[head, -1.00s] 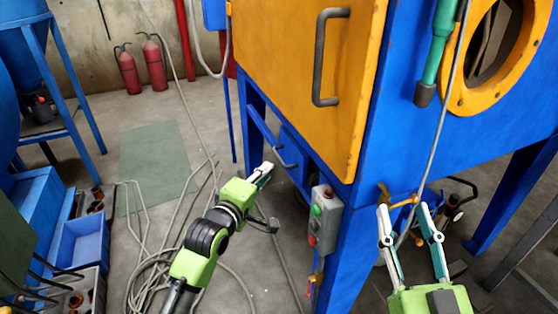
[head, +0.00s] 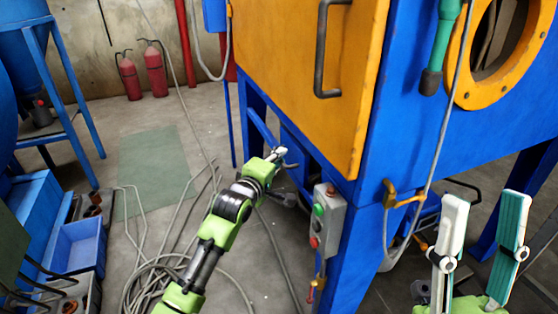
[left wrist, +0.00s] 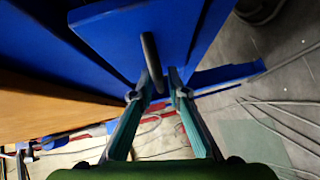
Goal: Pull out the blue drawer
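The blue drawer (head: 304,157) sits low under the orange-fronted machine, partly hidden behind the machine's leg. In the left wrist view, its flat blue front (left wrist: 115,32) carries a dark grey bar handle (left wrist: 152,62). My left gripper (head: 277,154) is at the handle in the head view. In the left wrist view, its fingers (left wrist: 156,88) are apart, with the handle's end between them and gaps showing beside it. My right gripper (head: 480,235) is open and empty at the lower right, away from the drawer.
A grey control box (head: 327,215) with buttons hangs on the machine's front leg (head: 343,265), right of my left arm. Loose cables (head: 160,270) lie on the floor. A blue bin (head: 82,245) stands at left. The floor around the green patch (head: 155,165) is mostly clear.

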